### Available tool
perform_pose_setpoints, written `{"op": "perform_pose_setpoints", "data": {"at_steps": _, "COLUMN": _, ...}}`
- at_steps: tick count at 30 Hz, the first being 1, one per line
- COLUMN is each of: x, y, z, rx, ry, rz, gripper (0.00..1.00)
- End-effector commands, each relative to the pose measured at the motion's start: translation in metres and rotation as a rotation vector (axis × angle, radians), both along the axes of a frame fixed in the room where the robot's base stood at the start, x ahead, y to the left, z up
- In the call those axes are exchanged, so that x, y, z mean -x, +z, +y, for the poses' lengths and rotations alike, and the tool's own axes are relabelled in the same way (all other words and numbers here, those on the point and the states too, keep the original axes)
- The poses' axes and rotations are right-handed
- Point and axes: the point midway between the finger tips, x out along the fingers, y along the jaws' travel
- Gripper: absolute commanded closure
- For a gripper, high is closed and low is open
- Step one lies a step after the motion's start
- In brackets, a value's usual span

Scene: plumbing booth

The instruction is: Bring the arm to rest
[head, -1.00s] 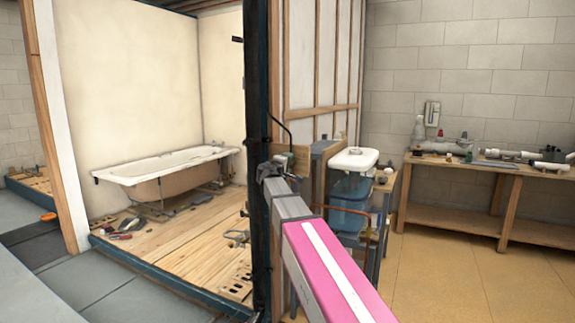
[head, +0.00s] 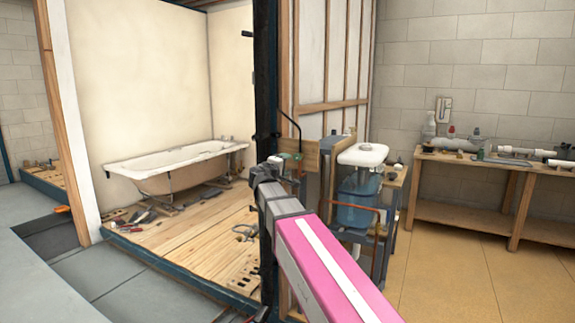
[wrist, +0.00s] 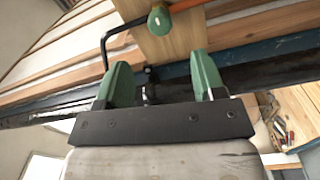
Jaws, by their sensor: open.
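My arm reaches forward from the lower right of the head view, with a pink link (head: 335,265) and grey links. Its far end is beside the dark post, where my gripper is too small and partly hidden to make out well. In the wrist view my gripper (wrist: 163,75) shows two green fingers spread apart, with nothing between them. Beyond the fingertips are a wooden board (wrist: 168,42), a green round knob (wrist: 160,19) and a black bent pipe (wrist: 105,45). I cannot tell how much clearance the fingers have from these.
The dark post (head: 266,90) stands close beside the arm's far end. A white basin (head: 362,155) on a stand is just right of the arm. A bathtub (head: 175,165) stands on a wooden deck at left. A workbench (head: 470,160) runs along the right wall; the floor before it is clear.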

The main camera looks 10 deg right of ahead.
Motion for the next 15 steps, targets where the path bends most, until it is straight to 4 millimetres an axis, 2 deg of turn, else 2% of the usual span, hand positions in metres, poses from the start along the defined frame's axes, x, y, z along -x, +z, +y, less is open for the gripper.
{"op": "perform_pose_setpoints", "data": {"at_steps": 10, "x": 0.001, "y": -0.004, "z": -0.001, "rx": -0.008, "ry": -0.003, "rz": 0.005, "gripper": 0.37}}
{"op": "perform_pose_setpoints", "data": {"at_steps": 13, "x": 0.006, "y": -0.025, "z": -0.011, "rx": -0.053, "ry": -0.019, "rz": 0.036, "gripper": 0.37}}
{"op": "perform_pose_setpoints", "data": {"at_steps": 15, "x": 0.013, "y": -0.053, "z": -0.022, "rx": -0.116, "ry": -0.041, "rz": 0.076, "gripper": 0.37}}
